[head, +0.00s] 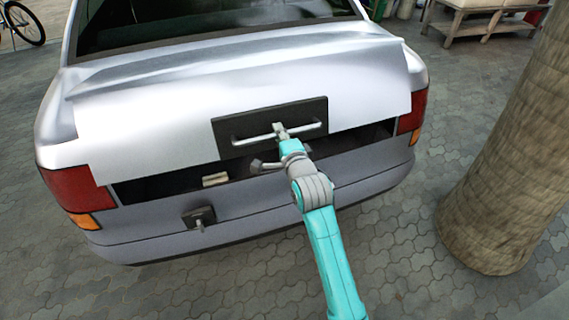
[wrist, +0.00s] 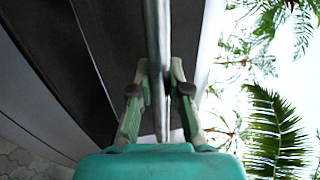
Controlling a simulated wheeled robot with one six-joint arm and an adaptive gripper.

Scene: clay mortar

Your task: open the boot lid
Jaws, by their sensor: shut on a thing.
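The silver boot lid (head: 150,115) is at the rear of a car in the head view. A dark gap (head: 160,186) shows between its lower edge and the bumper, so the lid stands slightly raised. A dark plate (head: 222,128) on the lid carries a horizontal metal bar handle (head: 245,140). My gripper (head: 280,130) is shut on the handle near its middle. In the wrist view the bar (wrist: 156,35) runs between the two fingers of my gripper (wrist: 160,88). The fingers hide part of the bar.
The bumper (head: 260,208) has a small dark fitting (head: 199,217) on its left part. A thick tree trunk (head: 510,150) stands close on the right. A bench (head: 485,18) is at the back right. Paved ground (head: 400,240) lies clear between car and trunk.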

